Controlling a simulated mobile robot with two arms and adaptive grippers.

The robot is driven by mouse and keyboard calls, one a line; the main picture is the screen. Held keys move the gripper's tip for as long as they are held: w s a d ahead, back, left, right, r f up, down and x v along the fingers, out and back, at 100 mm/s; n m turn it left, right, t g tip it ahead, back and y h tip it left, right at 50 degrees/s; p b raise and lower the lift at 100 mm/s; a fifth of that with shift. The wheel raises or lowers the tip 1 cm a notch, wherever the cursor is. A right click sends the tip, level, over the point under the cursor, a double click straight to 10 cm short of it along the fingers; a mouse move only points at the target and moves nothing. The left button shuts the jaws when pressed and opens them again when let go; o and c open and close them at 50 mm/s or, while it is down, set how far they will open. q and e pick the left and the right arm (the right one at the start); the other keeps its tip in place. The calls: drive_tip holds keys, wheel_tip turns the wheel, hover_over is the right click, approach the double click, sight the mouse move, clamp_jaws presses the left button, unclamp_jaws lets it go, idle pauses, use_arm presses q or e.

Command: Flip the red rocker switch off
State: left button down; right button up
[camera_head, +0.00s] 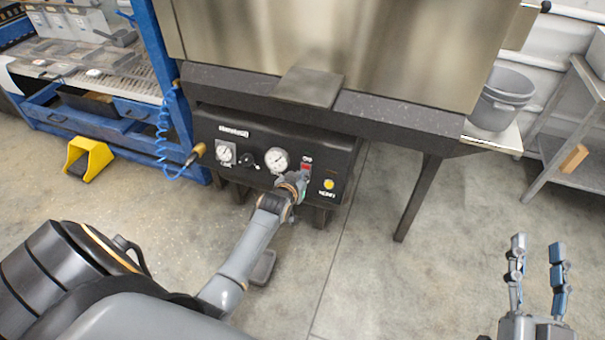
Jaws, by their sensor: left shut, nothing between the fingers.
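The red rocker switch (306,167) sits on the front of the black control panel (230,131), below a small label and above a yellow button. My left gripper (302,178) is at the panel, just under the switch. Its fingers look shut with nothing between them, and they overlap the lower edge of the switch area. I cannot tell whether they touch the switch or which way the rocker is tilted. My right gripper (538,262) is at the lower right, open and empty, far from the panel, with its fingers pointing up in the picture.
The panel also carries gauges (276,161) and a yellow button (328,184). The steel hopper (340,40) and its dark frame stand above. A blue bench (90,125), a yellow foot pedal (86,158) and a grey bucket (503,98) are around. Floor at centre right is clear.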

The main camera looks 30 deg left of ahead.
use_arm(q)
drive_tip(key=shift+r+p, duration=0.25)
drive_tip(key=shift+p, duration=0.1)
use_arm(e)
drive_tip(key=shift+w+d+f+g, duration=0.1)
drive_tip(key=shift+w+f+g, duration=0.05)
drive_tip(key=shift+f+g, duration=0.55)
drive_tip(key=shift+w+d+f+g, duration=0.1)
drive_tip(key=shift+f+g, duration=0.3)
drive_tip(key=shift+f, duration=0.5)
